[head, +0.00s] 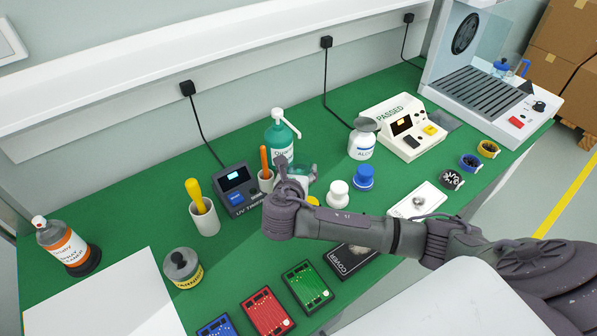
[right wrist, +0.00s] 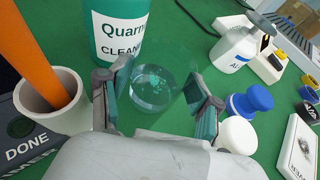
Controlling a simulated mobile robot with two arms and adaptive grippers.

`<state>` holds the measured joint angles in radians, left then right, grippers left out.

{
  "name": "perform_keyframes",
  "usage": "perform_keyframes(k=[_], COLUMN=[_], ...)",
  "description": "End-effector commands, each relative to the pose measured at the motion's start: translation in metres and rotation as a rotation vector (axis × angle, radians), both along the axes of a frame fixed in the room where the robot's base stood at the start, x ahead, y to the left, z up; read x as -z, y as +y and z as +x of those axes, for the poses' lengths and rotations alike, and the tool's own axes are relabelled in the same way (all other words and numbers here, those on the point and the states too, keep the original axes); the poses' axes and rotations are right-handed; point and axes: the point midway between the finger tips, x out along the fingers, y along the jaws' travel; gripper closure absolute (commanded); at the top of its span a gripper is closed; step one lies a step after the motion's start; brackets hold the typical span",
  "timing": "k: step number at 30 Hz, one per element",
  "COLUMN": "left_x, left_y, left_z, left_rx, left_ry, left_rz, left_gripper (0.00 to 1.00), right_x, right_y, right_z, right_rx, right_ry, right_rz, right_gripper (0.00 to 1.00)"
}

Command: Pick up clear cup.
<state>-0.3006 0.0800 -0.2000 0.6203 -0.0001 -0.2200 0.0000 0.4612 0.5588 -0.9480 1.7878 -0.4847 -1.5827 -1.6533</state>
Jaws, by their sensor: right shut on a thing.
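The clear cup (right wrist: 153,88) is see-through and shows in the right wrist view between the two fingers of my right gripper (right wrist: 160,80). The fingers are shut on it, one at each side. In the head view my right gripper (head: 297,172) is over the back middle of the green bench, just in front of the green pump bottle (head: 279,136). The cup is hard to make out there, and I cannot tell whether it touches the bench. My left gripper is not in view.
A white cup with an orange-handled tool (right wrist: 55,108) stands close left of my right gripper. The blue knob (head: 363,177) and white knob (head: 338,194) stand to its right, near the ALCO bottle (head: 361,145). Circuit boards (head: 307,287) lie along the front.

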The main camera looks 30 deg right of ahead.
Motion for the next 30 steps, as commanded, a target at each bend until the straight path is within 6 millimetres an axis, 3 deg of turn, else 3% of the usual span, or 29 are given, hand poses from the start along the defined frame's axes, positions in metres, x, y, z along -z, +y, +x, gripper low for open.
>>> perform_keyframes(k=[10,30], left_x=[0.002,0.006], left_y=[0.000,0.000], left_z=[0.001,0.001], left_rx=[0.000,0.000], left_ry=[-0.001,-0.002], left_rz=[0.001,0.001], left_gripper=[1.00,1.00], right_x=[-0.034,-0.079], right_y=[0.000,-0.068], right_z=[0.001,-0.040], right_rx=[0.000,0.002], right_ry=[-0.005,-0.003], right_rz=[0.001,-0.003], right_gripper=[0.76,0.76])
